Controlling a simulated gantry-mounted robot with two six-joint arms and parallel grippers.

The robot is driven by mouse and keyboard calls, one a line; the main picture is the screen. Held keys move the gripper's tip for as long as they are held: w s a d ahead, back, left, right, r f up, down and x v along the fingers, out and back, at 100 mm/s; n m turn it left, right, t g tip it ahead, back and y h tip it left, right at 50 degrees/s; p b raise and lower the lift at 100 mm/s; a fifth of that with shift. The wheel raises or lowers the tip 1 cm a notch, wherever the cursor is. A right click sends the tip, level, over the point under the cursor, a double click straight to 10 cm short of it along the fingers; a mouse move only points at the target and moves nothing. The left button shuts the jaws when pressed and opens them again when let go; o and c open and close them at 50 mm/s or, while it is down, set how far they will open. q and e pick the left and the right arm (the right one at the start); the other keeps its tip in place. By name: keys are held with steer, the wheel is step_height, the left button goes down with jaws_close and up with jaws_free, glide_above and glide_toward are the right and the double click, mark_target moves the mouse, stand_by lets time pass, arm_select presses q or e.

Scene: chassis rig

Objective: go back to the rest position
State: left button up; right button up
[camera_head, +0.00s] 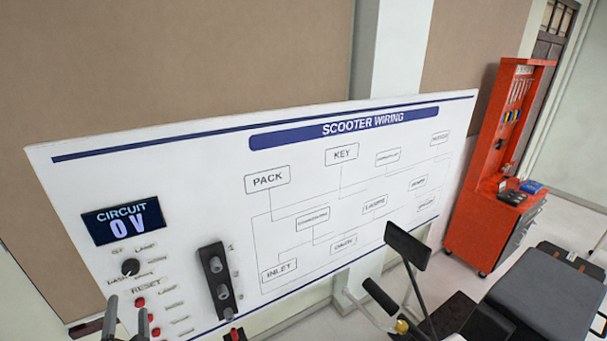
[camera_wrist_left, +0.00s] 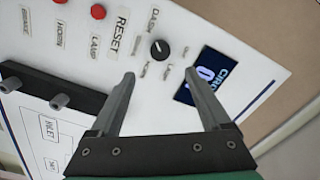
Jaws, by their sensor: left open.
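My left gripper (camera_head: 127,308) shows at the bottom left edge of the head view, in front of the lower left of the white wiring board (camera_head: 210,185). In the left wrist view my left gripper (camera_wrist_left: 158,82) has its two fingers wide apart with nothing between them. The board's black knob (camera_wrist_left: 159,49) and the blue display (camera_wrist_left: 208,77) show beyond the fingers. In the head view the display (camera_head: 124,220) reads 0 V. My right gripper is not in view.
A black block with several round posts (camera_head: 216,285) sits on the board. Red buttons (camera_head: 140,302) are close to my left gripper. A scooter's handlebar and mirror (camera_head: 408,245) stand in front of the board. A red tool cabinet (camera_head: 480,215) is at right.

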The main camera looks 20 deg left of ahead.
arm_select(q)
steer(key=w+d+r+n+t+h+p, duration=0.1)
steer(key=w+d+r+t, duration=0.3)
steer(key=r, duration=0.6)
steer(key=w+d+r+t+h+p, duration=0.1)
steer(key=d+r+t, duration=0.1)
steer(key=d+r, duration=0.65)
steer(key=w+d+r+n+t+h+p, duration=0.1)
steer(key=w+d+r+t, duration=0.15)
steer(key=r, duration=0.95)
steer(key=s+d+r+t+h, duration=0.3)
steer(key=s+d+r+h, duration=0.2)
steer(key=d+r+h, duration=0.1)
steer(key=s+d+r+t+h, duration=0.4)
steer(key=d+r+h, duration=0.3)
steer(key=d+r, duration=0.2)
steer(key=shift+s+r+m, duration=0.4)
steer(key=shift+s+r, duration=0.15)
steer(key=shift+r, duration=0.2)
steer(key=shift+a+t+y, duration=0.1)
steer(key=shift+t+y, duration=0.15)
steer(key=shift+y, duration=0.05)
